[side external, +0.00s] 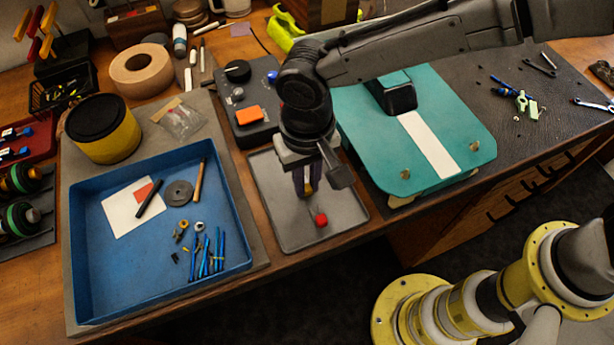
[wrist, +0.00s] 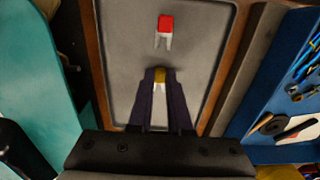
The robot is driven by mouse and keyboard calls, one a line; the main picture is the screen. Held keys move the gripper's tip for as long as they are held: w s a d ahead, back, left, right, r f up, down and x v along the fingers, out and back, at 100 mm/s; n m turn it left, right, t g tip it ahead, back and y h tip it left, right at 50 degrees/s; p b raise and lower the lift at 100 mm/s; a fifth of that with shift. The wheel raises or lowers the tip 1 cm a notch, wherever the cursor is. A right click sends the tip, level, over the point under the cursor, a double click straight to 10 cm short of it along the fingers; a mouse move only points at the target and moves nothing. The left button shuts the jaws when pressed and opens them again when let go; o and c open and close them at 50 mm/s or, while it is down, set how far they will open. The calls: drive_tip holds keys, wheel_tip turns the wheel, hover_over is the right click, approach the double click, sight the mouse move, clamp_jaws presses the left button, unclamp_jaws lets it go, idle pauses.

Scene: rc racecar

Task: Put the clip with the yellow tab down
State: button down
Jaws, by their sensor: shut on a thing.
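The clip with the yellow tab (wrist: 159,75) is between the fingertips of my gripper (wrist: 153,80) in the wrist view. In the side external view my gripper (side external: 307,188) is over the grey tray (side external: 287,238), with the yellow tab partly hidden between its fingers. My gripper is shut on this clip. Whether the clip touches the tray surface cannot be told. A second clip with a red tab (side external: 321,219) lies on the tray, apart from my gripper, and also shows in the wrist view (wrist: 165,26).
A blue tray (side external: 95,270) with tools and blue sticks stands left of the grey tray. A teal panel with a white stripe (side external: 446,125) is to the right. A dark control box with an orange button (side external: 248,117) sits behind. Much of the grey tray is clear.

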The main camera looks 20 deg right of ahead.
sight(307, 188)
drive_tip(key=c, duration=0.8)
unclamp_jaws()
drive_tip(key=shift+f, duration=0.1)
drive_tip(key=shift+c, duration=0.2)
wheel_tip(307, 188, up, 12)
drive_tip(key=w+d+r, duration=0.2)
drive_tip(key=d+r, duration=0.3)
drive_tip(key=d, duration=0.4)
drive_tip(key=s+d+r+t+y, duration=0.1)
drive_tip(key=d+r, duration=0.1)
drive_tip(key=d, duration=0.5)
drive_tip(key=s+d+r+t, duration=0.1)
drive_tip(key=s+d+t, duration=0.1)
drive_tip(key=d, duration=0.5)
drive_tip(key=s+d+f+t+h, duration=0.1)
drive_tip(key=s+d+f, duration=0.3)
drive_tip(key=s+d, duration=0.9)
drive_tip(key=shift+d+f+t, duration=0.35)
drive_tip(key=shift+d+t, duration=0.3)
drive_tip(key=shift+t, duration=0.15)
